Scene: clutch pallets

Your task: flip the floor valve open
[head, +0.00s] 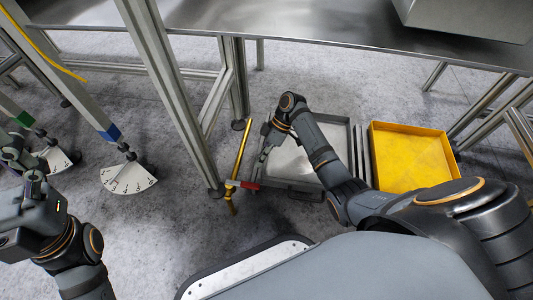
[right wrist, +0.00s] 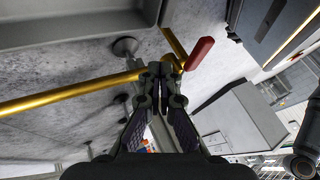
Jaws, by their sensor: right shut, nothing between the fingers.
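The floor valve is a brass pipe (head: 242,148) low over the floor beside a table leg, with a red lever (head: 246,185) near its near end. In the head view the lever lies roughly crosswise to the pipe. My right gripper (head: 262,163) is beside the pipe, just above the lever in the picture. In the right wrist view its shut, empty fingertips (right wrist: 160,70) overlap the brass pipe (right wrist: 75,94) by the valve body, with the red lever (right wrist: 200,53) just right of them. Contact cannot be told. My left arm shows at the left edge, its fingers unclear.
A grey tray (head: 336,128) and a yellow tray (head: 447,137) stand on the floor to the right. A steel table (head: 300,45) spans above, its leg (head: 172,90) close left of the valve. Table feet with white dial plates (head: 127,179) stand farther left.

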